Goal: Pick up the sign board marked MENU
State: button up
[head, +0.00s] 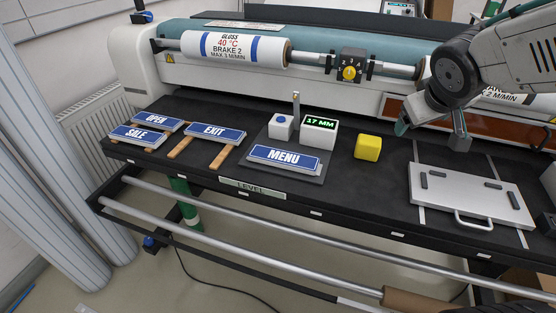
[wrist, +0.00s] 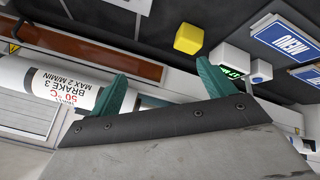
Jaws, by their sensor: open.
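The MENU sign board (head: 284,160) is blue with white letters and a white edge. It lies on a dark grey plate (head: 258,173) near the front of the black bench, left of the yellow block. In the wrist view the MENU sign (wrist: 285,40) shows upside down at the upper right. My gripper (head: 430,132) is over the bench at the right, well to the right of the sign and apart from it. In the wrist view its two green fingertips (wrist: 160,85) stand wide apart with nothing between them.
A white display box reading 17 MM (head: 319,130) and a white button box (head: 281,127) stand just behind the sign. A yellow block (head: 368,148) sits to its right. OPEN, SALE and EXIT signs (head: 214,132) lie left. A metal plate with handle (head: 470,197) lies at right.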

jog(key=w+a+f+n+t+y, duration=0.1)
jog(key=w+a+f+n, duration=0.1)
jog(key=w, duration=0.3)
jog(key=w+a+f+n+t+y, duration=0.1)
jog(key=w+n+t, duration=0.1)
jog(key=w, duration=0.4)
jog(key=n+g+y, duration=0.5)
jog(key=n+y, duration=0.2)
jog(key=y, duration=0.5)
send_near(286, 157)
jog(key=shift+w+a+r, duration=0.1)
jog(key=shift+w+r, duration=0.05)
jog(key=shift+w, duration=0.5)
jog(key=shift+a+n, duration=0.3)
jog(key=x, duration=0.4)
jog(key=s+f+x, duration=0.1)
jog(key=x, duration=0.2)
jog(key=shift+w, duration=0.1)
jog(key=c, duration=1.2)
